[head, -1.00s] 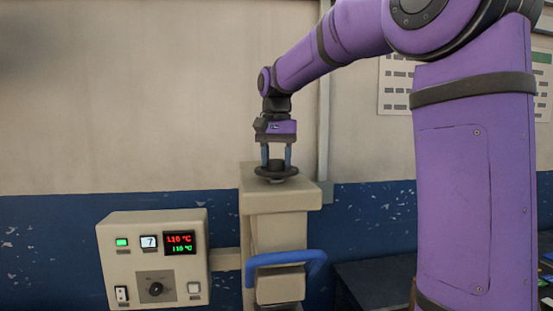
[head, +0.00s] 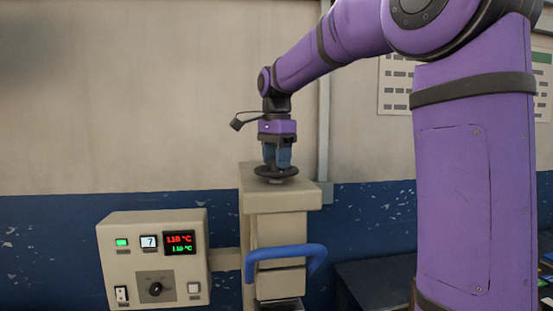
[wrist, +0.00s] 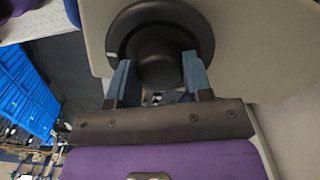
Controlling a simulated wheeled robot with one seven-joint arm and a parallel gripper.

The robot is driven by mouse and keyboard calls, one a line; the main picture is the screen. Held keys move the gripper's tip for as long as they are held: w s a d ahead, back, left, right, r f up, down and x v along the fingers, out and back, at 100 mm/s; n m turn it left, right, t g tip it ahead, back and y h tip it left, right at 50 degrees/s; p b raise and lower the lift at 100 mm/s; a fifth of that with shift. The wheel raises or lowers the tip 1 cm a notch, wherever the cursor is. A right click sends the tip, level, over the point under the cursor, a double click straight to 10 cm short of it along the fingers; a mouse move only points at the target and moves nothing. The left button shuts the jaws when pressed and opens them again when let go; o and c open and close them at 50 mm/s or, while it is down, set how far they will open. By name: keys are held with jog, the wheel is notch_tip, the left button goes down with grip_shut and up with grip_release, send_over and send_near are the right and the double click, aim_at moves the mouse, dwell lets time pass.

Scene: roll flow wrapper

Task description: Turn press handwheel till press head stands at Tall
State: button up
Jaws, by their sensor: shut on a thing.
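The press handwheel (head: 276,171) is a black disc lying flat on top of the beige press column (head: 280,201). In the wrist view the handwheel (wrist: 205,38) shows a round raised hub and a small white mark at the left of its rim. My gripper (head: 277,162) points straight down from above. Its blue fingers stand on both sides of the hub and are shut on it, as the wrist view (wrist: 158,72) also shows. The press head (head: 281,283) with its blue handle (head: 286,252) sits low on the column front. I see no Tall mark or height scale.
A beige control box (head: 154,259) with a lit temperature display, a dial and switches stands left of the column. A vertical pipe (head: 324,100) runs up the wall behind. A dark table (head: 375,287) is at the lower right.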

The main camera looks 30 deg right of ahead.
jog(key=shift+m, duration=0.4)
jog(key=o, duration=0.9)
notch_tip(320, 180, up, 11)
jog(key=shift+f, duration=0.1)
dwell(0.6)
jog(key=s+a+f+n+t, duration=0.1)
jog(key=s+a+f+n, duration=0.1)
jog(key=s+f+n, duration=0.4)
jog(key=s+a+f+n+t, duration=0.2)
jog(key=s+f+n, duration=0.4)
jog(key=s, duration=0.5)
jog(key=s+a+f+n+t, duration=0.2)
jog(key=s+a+f+n, duration=0.1)
jog(key=s+f+n, duration=0.3)
jog(key=shift+s+a+f, duration=0.1)
jog(key=shift+s+f, duration=0.45)
jog(key=shift+s, duration=0.35)
jog(key=shift+s+f, duration=0.55)
jog(key=shift+s, duration=0.35)
